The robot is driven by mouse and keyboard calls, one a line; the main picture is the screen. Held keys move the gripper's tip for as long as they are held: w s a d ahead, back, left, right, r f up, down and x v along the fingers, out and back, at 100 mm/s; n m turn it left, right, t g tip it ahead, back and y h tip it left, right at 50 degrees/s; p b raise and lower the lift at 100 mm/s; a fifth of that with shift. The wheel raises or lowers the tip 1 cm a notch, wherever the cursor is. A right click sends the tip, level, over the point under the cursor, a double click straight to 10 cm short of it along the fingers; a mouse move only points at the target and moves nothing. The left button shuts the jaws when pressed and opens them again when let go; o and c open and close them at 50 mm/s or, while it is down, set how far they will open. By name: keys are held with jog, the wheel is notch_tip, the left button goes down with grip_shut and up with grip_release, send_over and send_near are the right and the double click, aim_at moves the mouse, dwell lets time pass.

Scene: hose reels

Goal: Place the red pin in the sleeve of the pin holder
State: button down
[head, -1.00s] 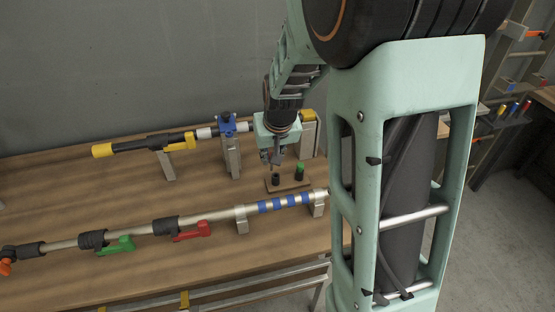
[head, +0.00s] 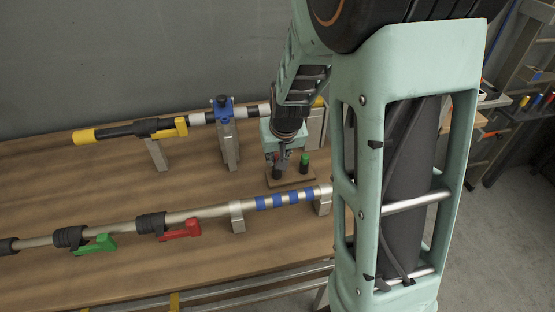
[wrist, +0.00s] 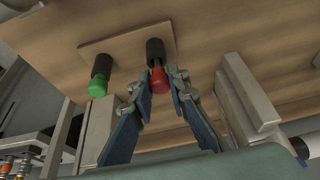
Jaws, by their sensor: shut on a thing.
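The pin holder is a small brown board (head: 302,181) with two black sleeves, on the workbench. A green pin (head: 304,159) stands in its right sleeve in the head view; its green head (wrist: 98,88) shows at left in the wrist view. The other black sleeve (wrist: 155,48) is beside it in the wrist view. My gripper (wrist: 160,77) is shut on the red pin (wrist: 159,82), lined up with this sleeve's mouth. I cannot tell how deep the pin sits. In the head view my gripper (head: 281,161) is at this sleeve and hides most of the red pin.
A pole with blue bands (head: 285,200) and red and green levers runs in front of the holder on grey supports. Another pole with a yellow end (head: 84,136) and a blue clamp (head: 222,107) lies behind. Grey brackets (wrist: 247,95) stand close to my gripper.

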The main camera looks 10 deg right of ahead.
jog(key=shift+f+b, duration=0.55)
jog(key=shift+f, duration=0.1)
jog(key=shift+s+r, duration=0.1)
jog(key=c, duration=1.8)
grip_release()
jog(key=shift+c, duration=0.2)
